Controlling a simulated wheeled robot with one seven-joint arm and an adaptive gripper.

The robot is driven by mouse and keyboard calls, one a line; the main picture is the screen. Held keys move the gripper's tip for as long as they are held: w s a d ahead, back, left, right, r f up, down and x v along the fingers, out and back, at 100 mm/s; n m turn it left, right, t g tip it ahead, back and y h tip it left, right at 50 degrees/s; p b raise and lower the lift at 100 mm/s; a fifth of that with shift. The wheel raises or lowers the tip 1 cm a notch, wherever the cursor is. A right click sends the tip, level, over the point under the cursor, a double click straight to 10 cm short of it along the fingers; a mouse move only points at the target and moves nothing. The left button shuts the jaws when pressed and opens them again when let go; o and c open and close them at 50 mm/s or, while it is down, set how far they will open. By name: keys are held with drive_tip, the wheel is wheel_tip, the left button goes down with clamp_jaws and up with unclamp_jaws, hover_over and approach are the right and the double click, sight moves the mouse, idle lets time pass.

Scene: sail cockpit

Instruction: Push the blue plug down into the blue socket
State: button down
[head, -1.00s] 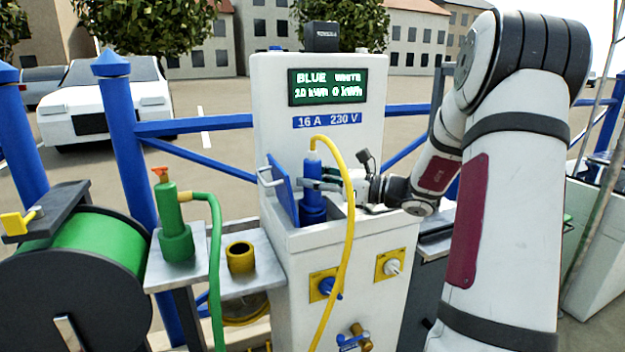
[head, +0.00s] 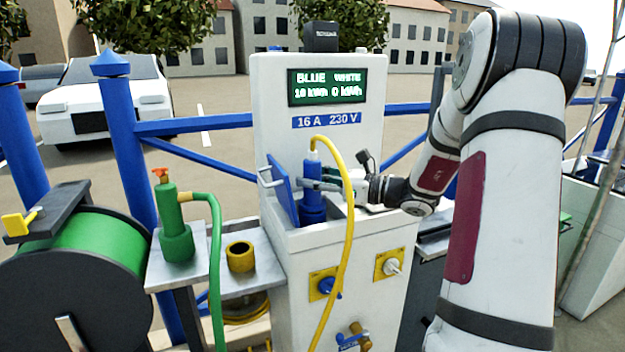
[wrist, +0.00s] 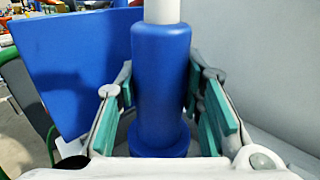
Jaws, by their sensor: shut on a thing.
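The blue plug (head: 313,185) stands upright in the recess at the top of the white power post, with a yellow cable leaving its white top. In the wrist view the blue plug (wrist: 161,75) stands between my finger pads, with a wider blue ring below it. The blue socket beneath is mostly hidden by the recess wall and the plug, so I cannot tell how deep the plug sits. My gripper (head: 318,186) comes in from the right and is shut on the plug. It also shows in the wrist view (wrist: 165,100).
An open blue lid (head: 281,187) stands left of the plug. The yellow cable (head: 347,240) loops down the post's front. A metal shelf (head: 262,278) holds a green fitting (head: 175,225) and a yellow ring (head: 240,257). A green hose reel (head: 85,250) stands left.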

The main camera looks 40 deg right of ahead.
drive_tip(key=shift+f, duration=0.5)
idle(0.8)
drive_tip(key=c, duration=1.4)
unclamp_jaws()
drive_tip(key=shift+o, duration=0.2)
drive_tip(key=shift+p+v, duration=2)
drive_tip(key=shift+v, duration=3.5)
